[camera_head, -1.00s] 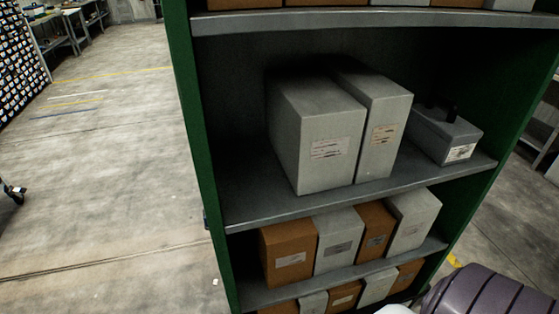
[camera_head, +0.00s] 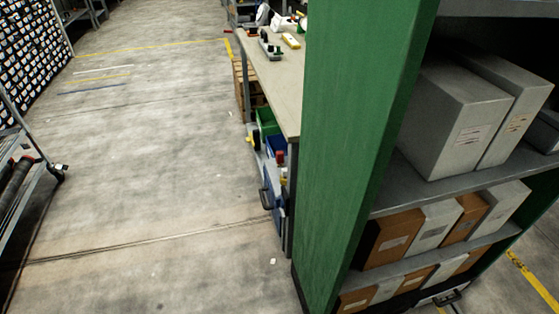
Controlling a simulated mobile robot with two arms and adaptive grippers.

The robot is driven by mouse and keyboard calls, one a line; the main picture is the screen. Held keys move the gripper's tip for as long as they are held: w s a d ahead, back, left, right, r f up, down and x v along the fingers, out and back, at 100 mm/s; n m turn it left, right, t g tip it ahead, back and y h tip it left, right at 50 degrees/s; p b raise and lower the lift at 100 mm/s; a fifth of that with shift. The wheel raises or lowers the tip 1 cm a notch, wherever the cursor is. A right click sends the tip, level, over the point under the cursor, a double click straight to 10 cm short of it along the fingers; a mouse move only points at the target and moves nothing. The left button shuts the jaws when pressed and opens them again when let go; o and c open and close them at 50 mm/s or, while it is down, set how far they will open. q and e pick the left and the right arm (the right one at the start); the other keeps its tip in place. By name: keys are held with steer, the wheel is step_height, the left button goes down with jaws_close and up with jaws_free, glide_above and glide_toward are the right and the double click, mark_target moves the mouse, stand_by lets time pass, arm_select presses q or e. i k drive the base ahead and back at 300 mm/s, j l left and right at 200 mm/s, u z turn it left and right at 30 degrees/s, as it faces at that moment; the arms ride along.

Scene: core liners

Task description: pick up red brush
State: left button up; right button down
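I cannot make out a red brush for certain. A workbench (camera_head: 277,88) behind the green shelf side holds several small items. A small red item (camera_head: 252,31) lies at its far left corner. Another red item (camera_head: 282,157) is at the bench's lower side, among blue and green bins. Both are too small to identify. Neither of my grippers shows in the head view.
A green shelf side panel (camera_head: 358,130) stands close in front and hides the right part of the bench. Grey boxes (camera_head: 447,120) and brown boxes (camera_head: 392,240) fill the shelves. A wheeled rack (camera_head: 30,160) stands at the left edge. The floor (camera_head: 150,180) between is clear.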

mark_target(280, 155)
steer(key=j+z, duration=0.1)
steer(key=z, duration=0.45)
steer(key=i+j+z, duration=0.15)
steer(key=j+z, duration=0.3)
steer(key=j, duration=0.35)
steer(key=j+z, duration=0.4)
steer(key=j, duration=0.45)
steer(key=j+z, duration=0.1)
steer(key=j, duration=1.55)
steer(key=i+j+z, duration=0.1)
steer(key=z, duration=0.7)
steer(key=j, duration=0.1)
